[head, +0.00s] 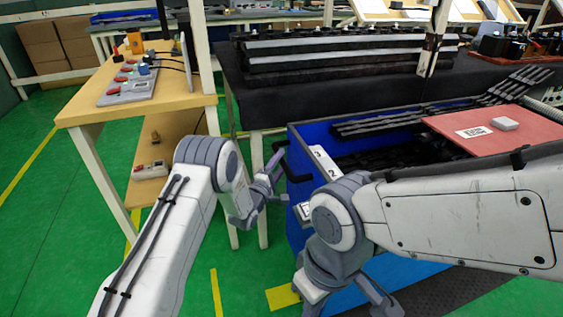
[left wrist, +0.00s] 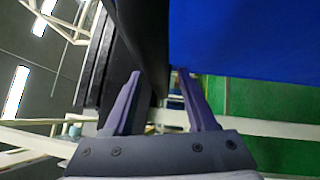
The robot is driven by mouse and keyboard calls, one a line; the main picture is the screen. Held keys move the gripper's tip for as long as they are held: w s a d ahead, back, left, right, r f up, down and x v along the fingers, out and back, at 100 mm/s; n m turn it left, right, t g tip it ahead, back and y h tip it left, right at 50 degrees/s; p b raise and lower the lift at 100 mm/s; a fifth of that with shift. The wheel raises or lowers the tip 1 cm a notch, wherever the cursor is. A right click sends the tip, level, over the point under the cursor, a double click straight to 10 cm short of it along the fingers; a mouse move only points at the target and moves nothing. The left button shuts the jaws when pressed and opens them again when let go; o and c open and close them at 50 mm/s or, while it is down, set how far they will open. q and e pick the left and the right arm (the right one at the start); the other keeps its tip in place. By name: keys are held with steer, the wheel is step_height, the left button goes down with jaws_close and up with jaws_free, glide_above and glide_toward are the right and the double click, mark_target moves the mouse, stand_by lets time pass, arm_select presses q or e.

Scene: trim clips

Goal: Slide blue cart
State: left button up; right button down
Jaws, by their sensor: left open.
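The blue cart (head: 428,270) stands at the centre right of the head view, its wall partly hidden behind my right arm. A black handle (head: 297,178) sticks out from its left end. My left gripper (head: 279,172) is open beside this handle. In the left wrist view, the open fingers (left wrist: 157,92) point toward a dark bar (left wrist: 143,35) running down between them, with the cart's blue wall (left wrist: 245,38) at upper right. I cannot tell whether the fingers touch the bar. My right gripper (head: 345,297) hangs low in front of the cart, partly cut off; its jaw state is unclear.
Black trim strips (head: 400,122) and a red board (head: 480,132) lie on the cart. A dark-covered table (head: 265,110) stands behind it. A wooden bench (head: 88,105) with devices stands at left. Green floor (head: 50,235) is free at lower left.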

arm_select(q)
steer(key=shift+w+d+r, duration=0.1)
steer(key=shift+w+d, duration=0.15)
steer(key=shift+w, duration=0.2)
steer(key=shift+c, duration=0.4)
jaws_close()
stand_by(0.8)
